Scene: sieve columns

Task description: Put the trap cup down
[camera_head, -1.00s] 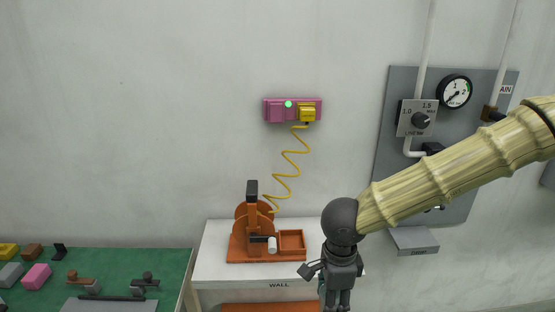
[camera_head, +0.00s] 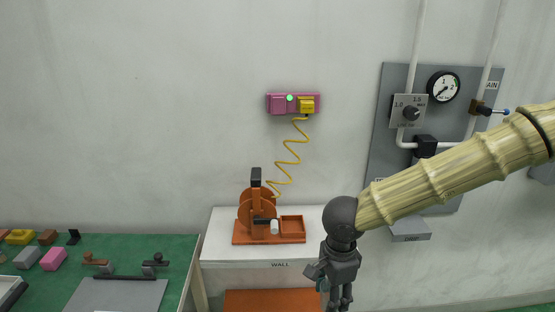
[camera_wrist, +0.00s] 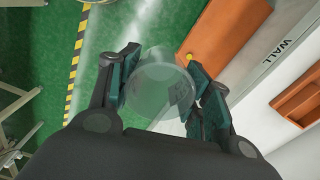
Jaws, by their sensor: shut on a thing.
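The trap cup (camera_wrist: 160,82) is a clear, greenish see-through cup, and it shows in the wrist view between the fingers of my gripper (camera_wrist: 160,88). The dark fingers press on it from both sides. The floor shows through and around it, and nothing is seen touching it from below. In the head view my gripper (camera_head: 338,285) points down in front of the right end of the white WALL bench (camera_head: 240,248). The cup cannot be made out in that view.
An orange reel stand (camera_head: 258,215) with a tray is on the bench, joined by a yellow coiled cord (camera_head: 288,160) to a pink wall box (camera_head: 280,104). A green table (camera_head: 150,245) with small parts is at left. A grey gauge panel (camera_head: 392,150) and DRIP shelf (camera_head: 410,237) are at right.

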